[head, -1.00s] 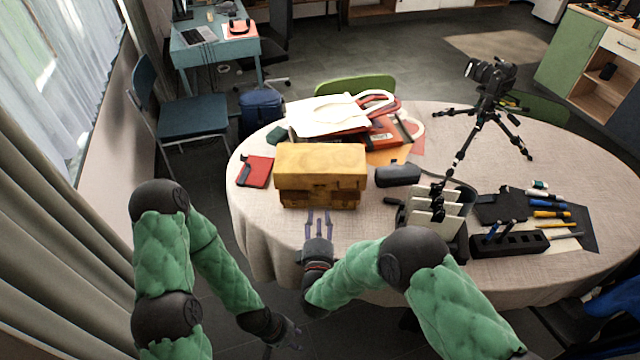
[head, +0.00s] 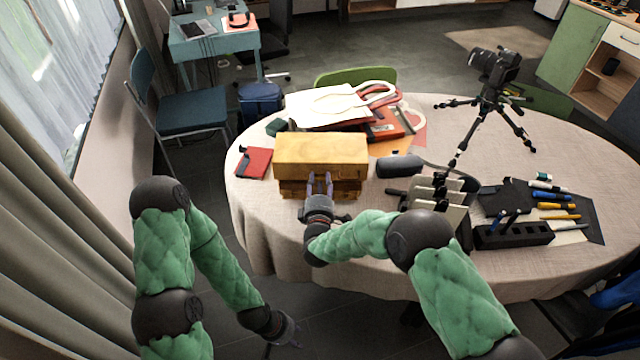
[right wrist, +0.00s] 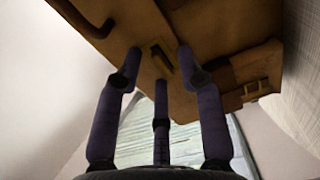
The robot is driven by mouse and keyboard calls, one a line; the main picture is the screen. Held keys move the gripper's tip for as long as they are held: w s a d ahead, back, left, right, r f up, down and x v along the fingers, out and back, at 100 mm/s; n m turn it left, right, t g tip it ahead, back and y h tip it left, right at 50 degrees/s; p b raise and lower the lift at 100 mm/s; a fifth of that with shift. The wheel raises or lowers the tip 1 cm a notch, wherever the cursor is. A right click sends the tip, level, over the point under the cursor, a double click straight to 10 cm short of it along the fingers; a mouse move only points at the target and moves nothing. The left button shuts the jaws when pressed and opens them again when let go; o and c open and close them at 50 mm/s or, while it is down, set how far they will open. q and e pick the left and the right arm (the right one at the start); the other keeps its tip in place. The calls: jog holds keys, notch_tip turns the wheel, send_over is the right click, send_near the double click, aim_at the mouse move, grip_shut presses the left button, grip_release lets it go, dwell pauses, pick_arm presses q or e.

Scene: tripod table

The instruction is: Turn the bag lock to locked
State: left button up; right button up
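The tan leather bag (head: 322,152) stands on the table near its front left edge. My right gripper (head: 321,178) is at the bag's front face, fingers pointing at it. In the right wrist view the bag (right wrist: 225,30) fills the top, and a small metal lock piece (right wrist: 161,60) shows on it between the spread fingers (right wrist: 160,75). The fingers are apart, and I cannot tell whether they touch the lock. The lock is hidden in the head view. My left gripper (head: 290,330) hangs low, off the table; its fingers are too small to read.
A red notebook (head: 254,163) lies left of the bag. A dark case (head: 400,166) lies to its right. Tote bags (head: 330,105) are behind it. A card holder (head: 436,205), a black tool block (head: 512,235) and a tripod with camera (head: 490,90) stand to the right.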

grip_shut()
jog(key=shift+m, duration=0.3)
jog(key=m+b, duration=0.1)
jog(key=m, duration=0.2)
jog(key=shift+m, duration=0.4)
jog(key=shift+d+f+m+b, duration=0.15)
jog(key=shift+m+b, duration=0.95)
jog(key=shift+m, duration=2.25)
jog(key=shift+f+m+b, duration=0.15)
jog(key=shift+m+b, duration=0.9)
jog(key=shift+m, duration=2.3)
